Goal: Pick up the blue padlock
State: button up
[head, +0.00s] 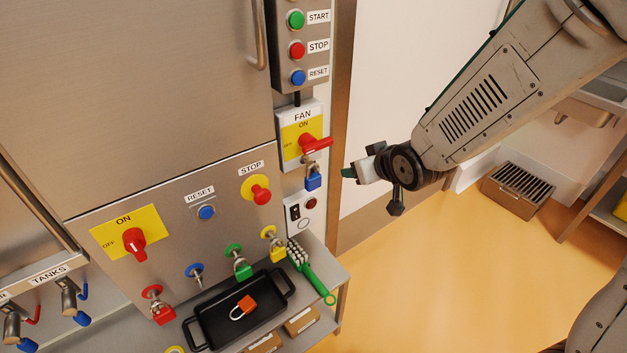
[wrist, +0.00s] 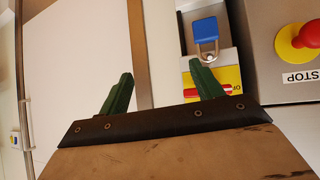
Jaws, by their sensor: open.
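The blue padlock (head: 313,181) hangs by its shackle below the red handle of the FAN switch (head: 302,138) on the wall. In the wrist view the padlock (wrist: 205,30) shows near the top, right of centre, its shackle towards the yellow switch plate; this view looks turned over. My gripper (head: 349,172) is to the right of the padlock and apart from it. In the wrist view the green fingers (wrist: 162,85) stand wide apart with nothing between them. The padlock lies beyond the right finger's tip.
A white socket plate (head: 300,213) sits below the padlock. A STOP knob (head: 261,194) is on the steel panel to the left. A shelf below holds a black tray (head: 214,343) with an orange padlock (head: 245,306), and a green brush (head: 316,280). Open floor lies to the right.

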aim_at(315, 180)
jog(key=a+f+y, duration=0.1)
jog(key=a+f, duration=0.1)
jog(key=a+f+n+t+y, duration=0.1)
jog(key=a+f, duration=0.1)
jog(key=a, duration=0.1)
jog(key=w+a+f+y, duration=0.1)
jog(key=a+f+y, duration=0.1)
jog(key=a, duration=0.1)
jog(key=shift+a+n+t, duration=0.25)
jog(key=shift+n+t, duration=0.15)
jog(key=x, duration=0.7)
jog(key=shift+w, duration=0.4)
jog(key=shift+f, duration=0.1)
jog(key=c, duration=1.1)
